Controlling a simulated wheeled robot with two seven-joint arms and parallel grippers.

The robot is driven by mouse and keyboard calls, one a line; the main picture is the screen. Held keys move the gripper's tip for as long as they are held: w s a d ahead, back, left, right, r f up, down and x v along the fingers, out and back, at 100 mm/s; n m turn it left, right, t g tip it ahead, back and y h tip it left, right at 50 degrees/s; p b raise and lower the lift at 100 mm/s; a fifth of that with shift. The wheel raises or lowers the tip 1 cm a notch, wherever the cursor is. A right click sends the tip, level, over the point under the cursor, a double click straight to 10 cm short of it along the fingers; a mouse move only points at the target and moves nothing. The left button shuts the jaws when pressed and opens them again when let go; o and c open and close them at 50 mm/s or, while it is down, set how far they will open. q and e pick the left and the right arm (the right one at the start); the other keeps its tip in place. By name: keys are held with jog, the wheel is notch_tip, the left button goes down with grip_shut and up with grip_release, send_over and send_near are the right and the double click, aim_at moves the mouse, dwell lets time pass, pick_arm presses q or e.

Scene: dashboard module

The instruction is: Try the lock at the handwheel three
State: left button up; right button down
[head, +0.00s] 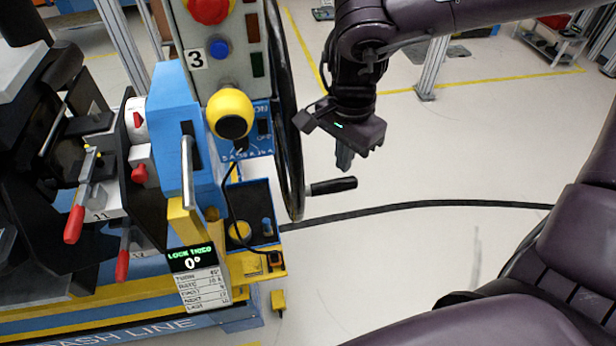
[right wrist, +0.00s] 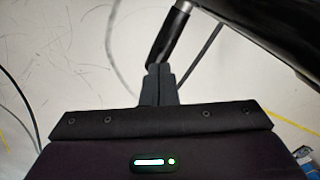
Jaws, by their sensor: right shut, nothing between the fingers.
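Handwheel three is a black wheel (head: 287,110) seen nearly edge-on at the right side of the panel marked 3 (head: 196,58). Its black crank handle (head: 333,187) sticks out to the right near the bottom of the rim. In the right wrist view the handle (right wrist: 170,36) lies just past the fingertips. My right gripper (head: 344,162) is shut and empty, pointing down just above the handle; I cannot tell whether it touches. Its closed fingers show in the right wrist view (right wrist: 158,86). A display (head: 191,258) reads "LOCK TRIED" and 0°. My left gripper is out of view.
Red-handled clamps (head: 74,224) stand at the left. A cable (head: 229,205) hangs below the panel. The floor (head: 450,150) right of the wheel is open.

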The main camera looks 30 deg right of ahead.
notch_tip(320, 180, up, 4)
jog(key=p, duration=0.2)
jog(key=shift+r+p, duration=0.1)
jog(key=shift+p, duration=0.25)
